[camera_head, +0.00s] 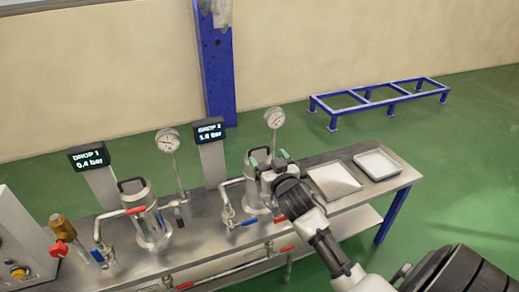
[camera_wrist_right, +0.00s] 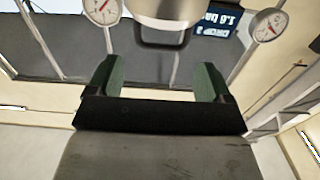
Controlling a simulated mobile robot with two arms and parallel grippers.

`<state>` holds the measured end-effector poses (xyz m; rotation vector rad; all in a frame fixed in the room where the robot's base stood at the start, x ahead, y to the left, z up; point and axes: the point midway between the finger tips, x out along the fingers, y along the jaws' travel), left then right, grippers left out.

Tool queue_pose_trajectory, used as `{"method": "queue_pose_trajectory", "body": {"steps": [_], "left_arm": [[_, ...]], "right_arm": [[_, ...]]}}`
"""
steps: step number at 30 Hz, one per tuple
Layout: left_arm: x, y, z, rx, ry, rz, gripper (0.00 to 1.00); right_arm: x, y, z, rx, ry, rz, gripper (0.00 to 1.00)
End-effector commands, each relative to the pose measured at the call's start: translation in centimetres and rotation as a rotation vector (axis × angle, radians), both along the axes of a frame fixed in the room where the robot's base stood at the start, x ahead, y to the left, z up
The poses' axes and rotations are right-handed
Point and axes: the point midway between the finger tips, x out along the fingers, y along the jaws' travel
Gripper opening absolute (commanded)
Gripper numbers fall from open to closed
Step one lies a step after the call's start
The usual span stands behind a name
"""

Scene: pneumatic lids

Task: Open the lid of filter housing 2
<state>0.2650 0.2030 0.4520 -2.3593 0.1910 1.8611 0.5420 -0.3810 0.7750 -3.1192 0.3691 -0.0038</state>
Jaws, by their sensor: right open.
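Filter housing 2 (camera_head: 251,190), a steel vessel with a handle on its lid, stands on the bench behind my right gripper, which partly hides it. The display marked DROP 2 (camera_head: 210,132) stands left of it and reads about 1.6 bar. My right gripper (camera_head: 268,161) is open at the height of the lid. In the right wrist view its two green fingers (camera_wrist_right: 160,80) are spread with nothing between them. The housing's metal body and handle (camera_wrist_right: 163,38) appear just beyond the fingertips. Contact cannot be told. My left gripper is out of view.
Filter housing 1 (camera_head: 149,218) stands to the left, with its display DROP 1 (camera_head: 89,158) reading 0.4 bar. Gauges, pipes and a blue valve lever (camera_head: 244,222) surround the housings. Two trays (camera_head: 378,164) lie at the bench's right end. A blue frame (camera_head: 381,97) stands on the floor.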

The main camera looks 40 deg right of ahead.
Motion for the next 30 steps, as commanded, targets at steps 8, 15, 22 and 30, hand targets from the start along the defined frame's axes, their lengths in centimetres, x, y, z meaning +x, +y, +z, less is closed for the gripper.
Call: {"method": "queue_pose_trajectory", "body": {"steps": [8,15,22,30], "left_arm": [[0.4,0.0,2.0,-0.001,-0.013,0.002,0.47],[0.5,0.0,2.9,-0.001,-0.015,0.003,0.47],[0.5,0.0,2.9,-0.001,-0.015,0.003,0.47],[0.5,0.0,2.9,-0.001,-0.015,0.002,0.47]], "right_arm": [[4.8,-1.1,-0.1,-0.001,0.000,0.000,0.81],[6.2,-1.5,0.0,-0.001,0.002,0.000,0.81],[6.2,-1.5,0.0,-0.001,0.002,0.000,0.81],[6.2,-1.5,-0.1,0.000,0.003,-0.001,0.42]]}}
